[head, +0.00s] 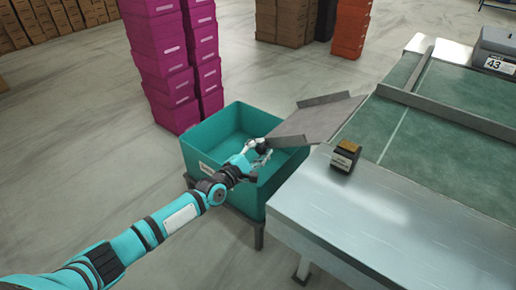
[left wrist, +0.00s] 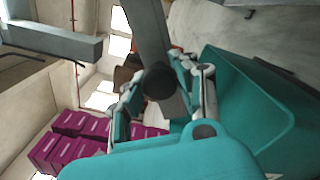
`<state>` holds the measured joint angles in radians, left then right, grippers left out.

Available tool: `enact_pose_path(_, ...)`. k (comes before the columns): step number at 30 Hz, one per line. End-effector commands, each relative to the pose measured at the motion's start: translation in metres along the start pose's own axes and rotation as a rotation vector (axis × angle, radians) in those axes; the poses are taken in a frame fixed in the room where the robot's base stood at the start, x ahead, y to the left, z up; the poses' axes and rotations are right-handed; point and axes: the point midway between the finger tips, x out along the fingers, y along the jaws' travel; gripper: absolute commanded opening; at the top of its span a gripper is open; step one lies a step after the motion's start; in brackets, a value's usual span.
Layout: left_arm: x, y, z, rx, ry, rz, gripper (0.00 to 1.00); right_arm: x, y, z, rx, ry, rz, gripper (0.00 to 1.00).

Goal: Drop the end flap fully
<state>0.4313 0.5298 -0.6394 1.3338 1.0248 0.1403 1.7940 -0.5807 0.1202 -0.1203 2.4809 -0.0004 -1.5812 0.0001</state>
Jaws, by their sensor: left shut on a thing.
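The end flap (head: 322,120) is a grey plate with raised side lips, at the end of the line's table. It reaches out to the left over the teal bin and does not hang straight down; its exact tilt is hard to tell. My left gripper (head: 262,148) is at the flap's near outer corner, above the bin. In the left wrist view, its fingers (left wrist: 160,95) are closed around a dark round knob (left wrist: 158,82) in front of the grey flap (left wrist: 150,35). The fingers partly hide the grip. My right gripper is out of view.
The open teal bin (head: 225,133) stands below the flap, on legs. A small dark box (head: 345,156) sits on the table's metal end (head: 400,215). Magenta box stacks (head: 160,65) stand behind the bin. The floor at left is clear.

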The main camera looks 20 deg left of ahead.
Motion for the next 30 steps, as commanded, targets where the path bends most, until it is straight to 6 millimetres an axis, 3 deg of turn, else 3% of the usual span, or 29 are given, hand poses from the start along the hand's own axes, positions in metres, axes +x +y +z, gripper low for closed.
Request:
enact_pose_path(6,-0.003,-0.008,-0.005,-0.003,0.009,-0.017,0.0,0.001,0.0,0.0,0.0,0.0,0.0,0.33)
enact_pose_path(7,-0.003,-0.009,-0.005,-0.003,0.009,-0.017,0.29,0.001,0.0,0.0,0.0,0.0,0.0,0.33)
enact_pose_path(13,-0.002,-0.008,-0.004,-0.002,0.008,-0.016,0.54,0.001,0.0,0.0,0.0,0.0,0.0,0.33)
enact_pose_path(23,-0.005,-0.005,-0.002,-0.001,0.004,-0.009,0.54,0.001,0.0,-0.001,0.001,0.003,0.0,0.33)
enact_pose_path(30,-0.043,-0.006,-0.003,-0.002,0.006,-0.013,0.54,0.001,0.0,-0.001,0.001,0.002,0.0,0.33)
